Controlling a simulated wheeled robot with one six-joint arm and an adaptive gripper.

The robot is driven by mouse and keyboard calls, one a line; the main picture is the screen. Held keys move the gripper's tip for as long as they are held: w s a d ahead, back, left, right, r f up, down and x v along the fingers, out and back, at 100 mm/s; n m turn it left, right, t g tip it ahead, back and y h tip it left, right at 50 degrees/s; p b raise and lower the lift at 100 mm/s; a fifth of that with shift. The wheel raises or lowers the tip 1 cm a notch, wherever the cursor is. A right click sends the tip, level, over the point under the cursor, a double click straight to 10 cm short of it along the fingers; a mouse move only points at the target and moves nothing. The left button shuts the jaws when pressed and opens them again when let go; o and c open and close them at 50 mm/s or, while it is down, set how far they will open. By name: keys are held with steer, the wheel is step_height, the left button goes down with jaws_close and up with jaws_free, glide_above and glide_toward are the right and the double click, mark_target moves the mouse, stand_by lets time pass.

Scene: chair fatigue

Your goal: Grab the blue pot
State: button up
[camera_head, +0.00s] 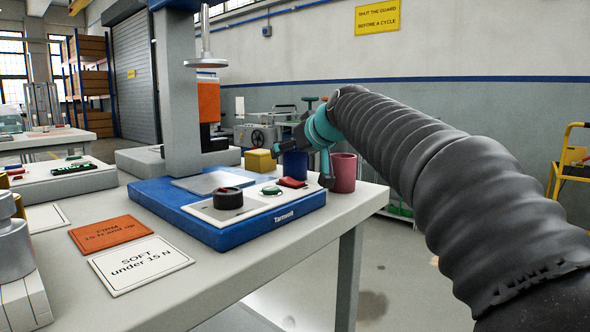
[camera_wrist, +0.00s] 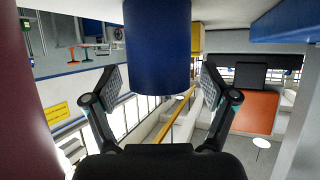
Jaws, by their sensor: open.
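The blue pot (camera_head: 295,166) stands on the table just behind the right end of the blue test machine base, partly hidden by my gripper in the head view. In the wrist view the blue pot (camera_wrist: 158,48) hangs from the top of the inverted picture, between and beyond my fingertips. My gripper (camera_head: 302,163) is open, with one finger on each side of the pot in the head view. In the wrist view my gripper (camera_wrist: 160,82) shows a gap between each finger and the pot; contact is not visible.
A maroon pot (camera_head: 344,174) stands close to the right of the blue pot, and a yellow block (camera_head: 260,161) to its left. The test machine (camera_head: 232,232) with a black knob and buttons is in front. Orange and white cards (camera_head: 140,264) lie on the table's near left.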

steer(key=shift+c, duration=0.2)
steer(key=c, duration=1.2)
steer(key=shift+r, duration=0.1)
